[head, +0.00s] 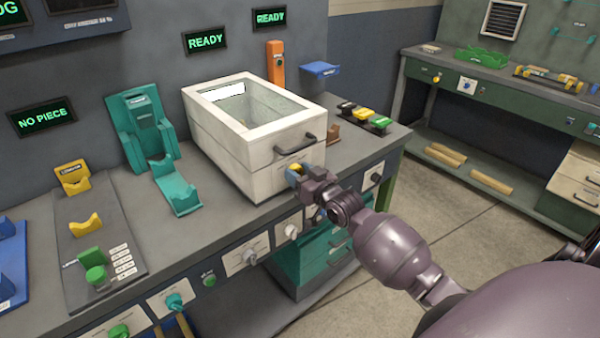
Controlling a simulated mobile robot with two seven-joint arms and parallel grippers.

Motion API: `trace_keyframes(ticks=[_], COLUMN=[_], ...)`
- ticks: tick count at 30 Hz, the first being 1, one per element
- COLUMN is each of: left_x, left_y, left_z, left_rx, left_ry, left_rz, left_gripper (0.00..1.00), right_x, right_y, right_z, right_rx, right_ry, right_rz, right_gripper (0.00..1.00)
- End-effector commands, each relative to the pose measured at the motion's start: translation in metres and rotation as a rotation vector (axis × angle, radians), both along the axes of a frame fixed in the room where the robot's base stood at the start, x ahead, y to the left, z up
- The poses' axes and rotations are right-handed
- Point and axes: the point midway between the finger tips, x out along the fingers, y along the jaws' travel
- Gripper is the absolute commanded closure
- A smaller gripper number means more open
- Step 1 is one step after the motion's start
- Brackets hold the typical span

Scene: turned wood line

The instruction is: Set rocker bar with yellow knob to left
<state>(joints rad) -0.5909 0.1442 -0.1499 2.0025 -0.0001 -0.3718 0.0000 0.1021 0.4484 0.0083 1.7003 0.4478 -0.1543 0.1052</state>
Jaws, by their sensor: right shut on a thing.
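A small yellow knob (297,168) shows at the lower front of the white box, right at the fingertips of my right gripper (298,176). The gripper is shut on the knob and hides most of it. The rocker bar itself is hidden behind the gripper, so I cannot tell which way it is tilted. My right arm reaches in from the lower right. My left gripper is not in view.
The white box (201,133) with a window lid and dark handle (296,144) stands just behind the gripper. Teal holders (180,193) stand left. Open floor lies right.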

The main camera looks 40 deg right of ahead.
Motion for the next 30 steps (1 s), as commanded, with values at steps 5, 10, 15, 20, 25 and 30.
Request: trace_keyframes(ticks=[5,10,15,20,25,30], left_x=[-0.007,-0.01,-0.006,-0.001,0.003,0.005], left_y=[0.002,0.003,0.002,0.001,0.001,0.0], left_z=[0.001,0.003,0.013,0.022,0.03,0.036], left_rx=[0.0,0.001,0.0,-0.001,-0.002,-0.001], left_ry=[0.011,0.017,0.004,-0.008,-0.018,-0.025], left_rz=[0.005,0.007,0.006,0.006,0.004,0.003], left_gripper=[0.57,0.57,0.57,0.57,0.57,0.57], right_x=[0.0,0.0,0.0,0.0,0.0,0.0], right_y=[0.0,0.001,0.001,0.001,0.002,0.002], right_z=[0.003,0.003,0.003,0.003,0.003,0.003], right_rx=[-0.088,-0.175,-0.259,-0.34,-0.424,-0.507], right_ry=[-0.01,-0.017,-0.022,-0.03,-0.035,-0.043], right_rz=[0.0,0.0,0.0,0.0,0.0,0.0], right_gripper=[0.8,0.8,0.8,0.8,0.8,0.8])
